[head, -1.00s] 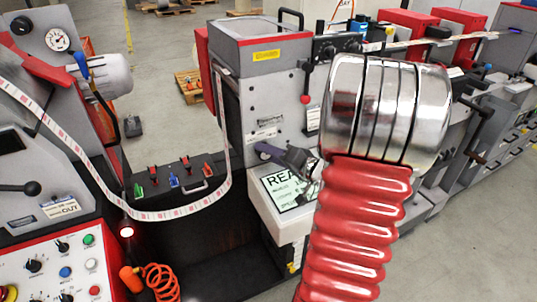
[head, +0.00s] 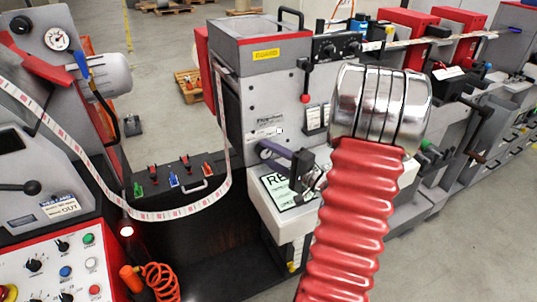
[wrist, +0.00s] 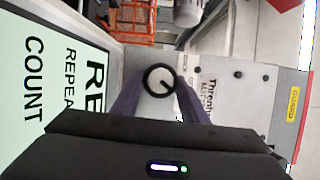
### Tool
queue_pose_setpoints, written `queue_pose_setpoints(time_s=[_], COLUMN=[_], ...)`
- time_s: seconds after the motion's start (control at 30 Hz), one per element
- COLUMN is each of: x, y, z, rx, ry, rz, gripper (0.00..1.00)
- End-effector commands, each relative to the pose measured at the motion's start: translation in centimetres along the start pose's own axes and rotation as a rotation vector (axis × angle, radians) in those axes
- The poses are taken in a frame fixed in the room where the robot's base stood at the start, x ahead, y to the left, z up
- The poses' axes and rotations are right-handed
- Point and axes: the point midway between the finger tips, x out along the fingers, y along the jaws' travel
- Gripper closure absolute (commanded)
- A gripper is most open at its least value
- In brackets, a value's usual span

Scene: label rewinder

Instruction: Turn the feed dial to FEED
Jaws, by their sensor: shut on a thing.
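The feed dial (wrist: 160,80) shows in the wrist view as a small round knob with a pale face, a dark rim and a short dark mark toward the lower right. My gripper (wrist: 160,98) has one purple finger on each side of it and is shut on it. In the head view my gripper (head: 268,152) reaches the front of the grey rewinder housing (head: 262,108), just above the display, and hides the dial. I cannot read any FEED lettering around the dial.
A pale green display (head: 284,192) sits just below my gripper, partly covered by it. A printed label web (head: 180,214) loops down at left. My red-sleeved arm blocks the right side.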

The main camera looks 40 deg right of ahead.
Motion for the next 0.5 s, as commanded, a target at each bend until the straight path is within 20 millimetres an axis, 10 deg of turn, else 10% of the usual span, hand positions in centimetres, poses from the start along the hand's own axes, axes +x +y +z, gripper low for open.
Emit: queue_pose_setpoints(time_s=[0.5], x=[-0.15], y=[0.56], z=[-0.12], rx=[0.083], ry=[0.008], rz=[-0.021], gripper=[0.82])
